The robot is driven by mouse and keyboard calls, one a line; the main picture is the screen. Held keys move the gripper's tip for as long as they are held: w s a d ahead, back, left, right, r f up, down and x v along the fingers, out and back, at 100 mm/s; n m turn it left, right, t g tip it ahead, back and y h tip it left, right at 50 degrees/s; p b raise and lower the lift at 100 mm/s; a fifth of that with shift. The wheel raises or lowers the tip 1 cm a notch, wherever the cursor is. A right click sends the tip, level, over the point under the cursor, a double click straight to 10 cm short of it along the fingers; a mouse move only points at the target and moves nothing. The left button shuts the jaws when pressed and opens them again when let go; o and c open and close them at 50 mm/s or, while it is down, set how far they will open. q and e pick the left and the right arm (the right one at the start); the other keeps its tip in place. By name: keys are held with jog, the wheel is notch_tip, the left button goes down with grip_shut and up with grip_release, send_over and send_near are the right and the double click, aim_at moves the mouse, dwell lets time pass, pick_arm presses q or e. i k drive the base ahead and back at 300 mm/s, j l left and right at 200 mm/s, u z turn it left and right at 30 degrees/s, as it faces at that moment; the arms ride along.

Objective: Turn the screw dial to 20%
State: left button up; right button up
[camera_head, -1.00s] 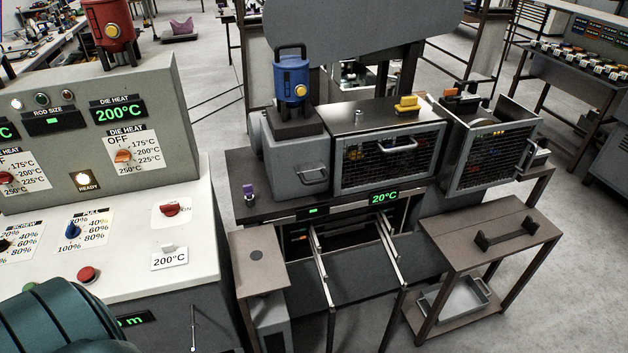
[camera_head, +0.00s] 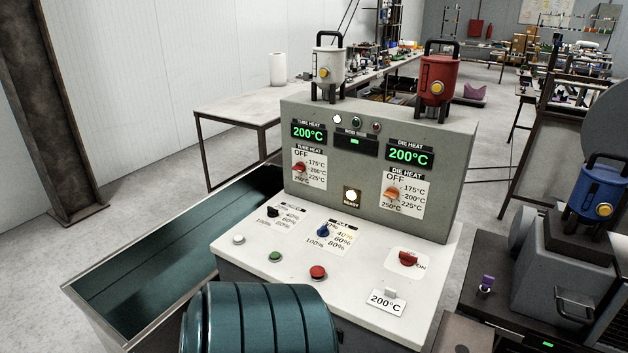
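The control panel (camera_head: 240,243) has a sloping white desk in front of an upright grey face. The screw dial is the small black knob (camera_head: 272,212) at the desk's upper left. Percent marks are printed around it, but its exact setting is too small to read. The pull dial (camera_head: 323,231) is a blue knob to its right, with its own percent marks. Neither of my grippers shows in the head view, and nothing is seen touching the screw dial.
White (camera_head: 239,240), green (camera_head: 275,257) and red (camera_head: 317,272) buttons line the desk's front. A red switch (camera_head: 408,258) is at right. A teal ribbed cylinder (camera_head: 260,320) stands before the desk. A long teal trough (camera_head: 170,250) lies left. Tube and die displays read 200°C.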

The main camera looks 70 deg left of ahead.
aim_at(272, 213)
jog(key=u, duration=2.25)
